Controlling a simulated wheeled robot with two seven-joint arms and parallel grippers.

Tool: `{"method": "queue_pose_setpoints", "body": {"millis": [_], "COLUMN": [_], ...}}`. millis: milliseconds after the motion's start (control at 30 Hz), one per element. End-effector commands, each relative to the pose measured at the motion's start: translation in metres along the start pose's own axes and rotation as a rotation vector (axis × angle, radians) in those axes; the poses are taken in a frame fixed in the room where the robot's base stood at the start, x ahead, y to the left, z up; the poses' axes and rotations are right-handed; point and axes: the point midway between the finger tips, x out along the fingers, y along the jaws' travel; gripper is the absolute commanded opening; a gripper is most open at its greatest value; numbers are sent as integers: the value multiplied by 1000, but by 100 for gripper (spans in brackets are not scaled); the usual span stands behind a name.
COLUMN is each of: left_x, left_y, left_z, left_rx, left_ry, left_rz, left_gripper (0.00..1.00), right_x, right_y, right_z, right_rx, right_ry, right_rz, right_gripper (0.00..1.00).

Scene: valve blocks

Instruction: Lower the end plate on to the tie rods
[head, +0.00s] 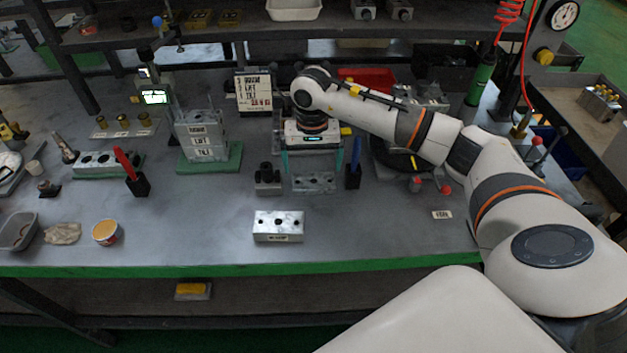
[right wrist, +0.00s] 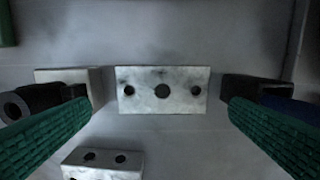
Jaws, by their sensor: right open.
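A pale metal plate (head: 314,182) with a large centre hole and two small holes lies on the bench; it looks like the end plate. It also shows in the right wrist view (right wrist: 145,91). My right gripper (head: 313,170) is open above it, a finger towards each end and neither touching it. In the right wrist view the green-padded fingers (right wrist: 158,104) stand wide apart with the plate between. A labelled block stack (head: 203,141) stands on a green base (head: 228,161) to the left, with thin upright rods at its top. My left gripper is out of view.
A thicker labelled block (head: 278,224) lies in front of the plate. A dark fitting on a small block (head: 267,181) stands close on the left, a blue marker in a holder (head: 354,168) close on the right.

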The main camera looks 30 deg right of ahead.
Motion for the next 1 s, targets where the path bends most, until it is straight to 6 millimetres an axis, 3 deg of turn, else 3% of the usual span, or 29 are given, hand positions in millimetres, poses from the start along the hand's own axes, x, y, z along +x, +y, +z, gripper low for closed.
{"method": "queue_pose_setpoints", "body": {"millis": [167,500,767,1000], "left_x": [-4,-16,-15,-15], "left_y": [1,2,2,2], "left_z": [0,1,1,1], "left_rx": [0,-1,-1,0], "left_ry": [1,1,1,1], "left_rz": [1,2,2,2], "left_gripper": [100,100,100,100], "right_x": [12,56,59,58], "right_y": [-1,-3,-3,-3], "right_z": [0,3,3,3], "right_rx": [3,2,1,2], "right_ry": [2,1,0,-1], "right_rz": [0,1,2,3], "right_gripper": [100,100,100,65]}}
